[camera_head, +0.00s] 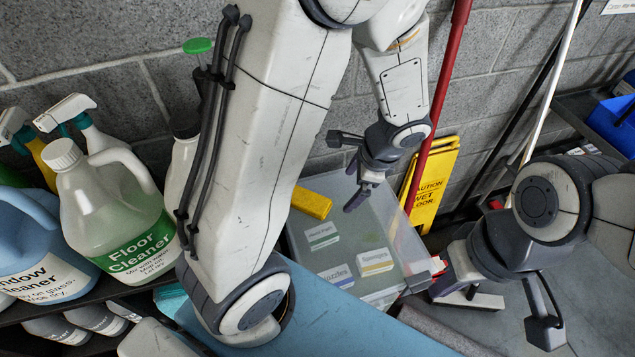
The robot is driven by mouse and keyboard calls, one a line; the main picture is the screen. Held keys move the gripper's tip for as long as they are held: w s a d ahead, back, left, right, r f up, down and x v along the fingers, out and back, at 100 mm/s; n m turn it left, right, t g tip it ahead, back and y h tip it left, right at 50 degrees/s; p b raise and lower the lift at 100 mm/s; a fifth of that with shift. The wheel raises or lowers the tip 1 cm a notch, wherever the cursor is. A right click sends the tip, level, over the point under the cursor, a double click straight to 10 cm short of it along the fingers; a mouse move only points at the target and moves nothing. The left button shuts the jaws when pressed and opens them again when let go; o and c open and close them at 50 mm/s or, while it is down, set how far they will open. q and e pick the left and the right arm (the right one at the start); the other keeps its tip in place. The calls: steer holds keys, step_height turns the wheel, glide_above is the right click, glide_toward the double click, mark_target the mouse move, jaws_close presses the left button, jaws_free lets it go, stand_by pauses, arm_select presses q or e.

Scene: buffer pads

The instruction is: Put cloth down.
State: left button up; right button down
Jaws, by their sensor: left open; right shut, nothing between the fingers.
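My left gripper (352,168) is open and empty, above the translucent lidded box in the middle of the picture. My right gripper (506,306) is at the lower right, over a grey surface, with nothing visible held. No cloth hangs from either gripper. A smooth light blue sheet (345,318) spans the bottom; I cannot tell whether it is cloth or a flat panel. A grey, fabric-like strip (452,332) lies to its right, partly cut off by the picture's edge. A teal piece (172,300) shows at the lower left, partly hidden by my arm.
The box (345,250) has labels and a yellow block (311,203) on its lid. A floor cleaner jug (112,205) and several other bottles crowd the left shelf. A yellow caution sign (435,180) and a red pole (440,95) stand behind. A blue bin (612,125) is far right.

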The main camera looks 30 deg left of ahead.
arm_select(q)
steer(key=w+a+f+m+p, duration=0.1)
steer(key=w+a+f+m, duration=0.3)
steer(key=a+f, duration=0.35)
steer(key=g+y, duration=0.1)
glide_above(308, 200)
steer(key=d, duration=0.3)
steer(key=shift+m, duration=0.3)
steer(key=f, duration=0.5)
steer(key=shift+w+a+b, duration=0.15)
steer(key=shift+w+b, duration=0.15)
steer(key=shift+x, duration=3)
steer(key=shift+s, duration=0.15)
arm_select(e)
steer(key=shift+s+r, duration=0.1)
steer(key=shift+r, duration=0.2)
arm_select(q)
steer(key=c, duration=1.3)
steer(key=shift+r, duration=0.15)
